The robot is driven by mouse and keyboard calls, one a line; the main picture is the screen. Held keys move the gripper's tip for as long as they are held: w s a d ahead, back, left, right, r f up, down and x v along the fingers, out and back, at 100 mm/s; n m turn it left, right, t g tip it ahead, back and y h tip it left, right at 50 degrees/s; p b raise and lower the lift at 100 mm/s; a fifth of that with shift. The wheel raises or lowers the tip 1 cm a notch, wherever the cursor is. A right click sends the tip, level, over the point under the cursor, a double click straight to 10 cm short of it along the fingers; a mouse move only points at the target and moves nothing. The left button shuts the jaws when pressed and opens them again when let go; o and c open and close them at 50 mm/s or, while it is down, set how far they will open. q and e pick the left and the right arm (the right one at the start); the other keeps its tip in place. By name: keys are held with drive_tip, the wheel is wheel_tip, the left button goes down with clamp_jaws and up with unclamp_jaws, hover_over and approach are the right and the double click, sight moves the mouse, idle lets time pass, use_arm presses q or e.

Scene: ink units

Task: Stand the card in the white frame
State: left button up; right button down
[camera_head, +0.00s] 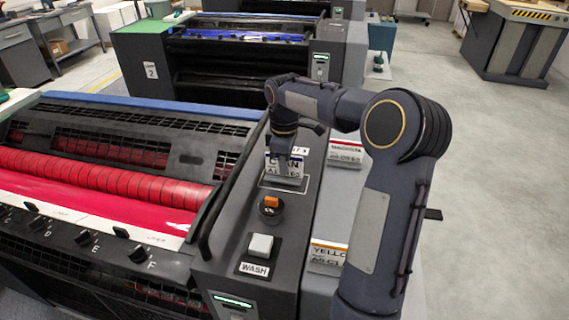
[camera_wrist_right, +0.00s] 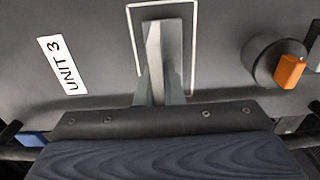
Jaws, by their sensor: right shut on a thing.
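My right gripper (camera_head: 286,150) reaches down over the dark console and is shut on the cyan card (camera_head: 270,168), whose lettering is partly hidden by the fingers. The card looks upright, with a grey foot at its lower edge, inside or just above the white frame (camera_head: 281,189). I cannot tell whether it touches the panel. In the right wrist view the white frame (camera_wrist_right: 194,40) is a thin outline, with grey parts of the gripper or card seen nearly end-on across its middle. My left gripper is out of view.
An orange-topped knob (camera_head: 271,205) and a pale WASH button (camera_head: 260,245) sit in front of the frame. A magenta card (camera_head: 345,153) and a yellow card (camera_head: 328,254) are on the lighter surface to the right. A UNIT 3 label (camera_wrist_right: 62,65) lies beside the frame.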

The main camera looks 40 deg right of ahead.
drive_tip(key=shift+f, duration=0.2)
drive_tip(key=shift+f, duration=0.2)
drive_tip(key=c, duration=1.5)
unclamp_jaws()
drive_tip(key=shift+c, duration=0.2)
drive_tip(key=shift+r, duration=0.1)
